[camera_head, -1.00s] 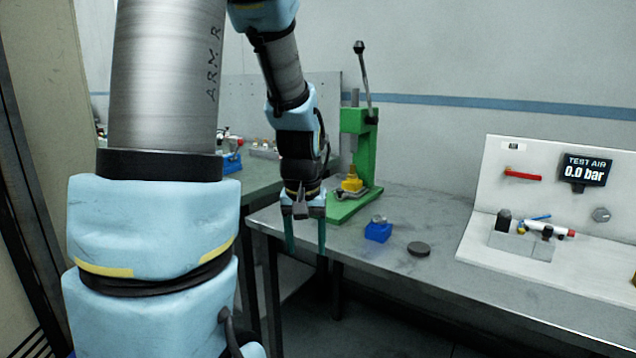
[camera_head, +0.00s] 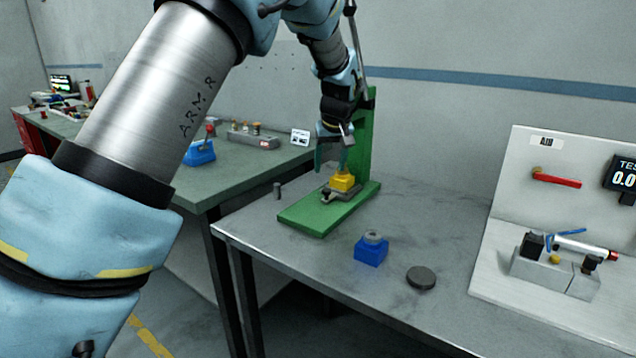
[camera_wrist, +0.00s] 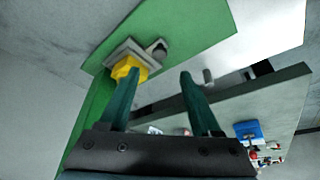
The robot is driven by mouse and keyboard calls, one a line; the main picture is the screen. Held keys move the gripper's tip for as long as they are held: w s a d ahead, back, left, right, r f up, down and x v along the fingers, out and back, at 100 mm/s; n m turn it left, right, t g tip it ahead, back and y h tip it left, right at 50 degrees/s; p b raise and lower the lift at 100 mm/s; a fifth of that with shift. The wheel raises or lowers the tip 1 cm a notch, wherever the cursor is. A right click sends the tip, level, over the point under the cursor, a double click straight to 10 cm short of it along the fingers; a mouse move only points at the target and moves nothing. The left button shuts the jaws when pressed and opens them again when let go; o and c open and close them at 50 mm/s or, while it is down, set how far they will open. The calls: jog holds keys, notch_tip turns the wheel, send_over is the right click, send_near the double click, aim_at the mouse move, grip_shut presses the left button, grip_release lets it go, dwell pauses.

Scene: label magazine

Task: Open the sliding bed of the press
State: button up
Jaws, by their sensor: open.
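The green press (camera_head: 362,135) stands on the grey bench, its upper part partly hidden behind my arm. Its sliding bed (camera_head: 340,194) is a grey plate on the green base, with a dark knob (camera_head: 326,193) at the front and a yellow block (camera_head: 342,181) on top. My gripper (camera_head: 330,168) is open and empty, pointing down just above and beside the yellow block. In the wrist view, my gripper (camera_wrist: 158,72) has its left fingertip over or against the yellow block (camera_wrist: 127,72); I cannot tell if they touch. The knob (camera_wrist: 158,48) lies beyond the fingertips.
The press lever (camera_head: 357,45) rises close behind my wrist. A blue block (camera_head: 371,251) with a grey ring and a dark disc (camera_head: 420,277) lie on the bench in front. A white test panel (camera_head: 560,150) stands at right.

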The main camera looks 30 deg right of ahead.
aim_at(327, 190)
jog(key=p+x, duration=0.2)
jog(key=x, duration=0.6)
jog(key=shift+d+f, duration=0.1)
jog(key=shift+f, duration=0.25)
jog(key=shift+c, duration=0.2)
grip_shut()
dwell(0.8)
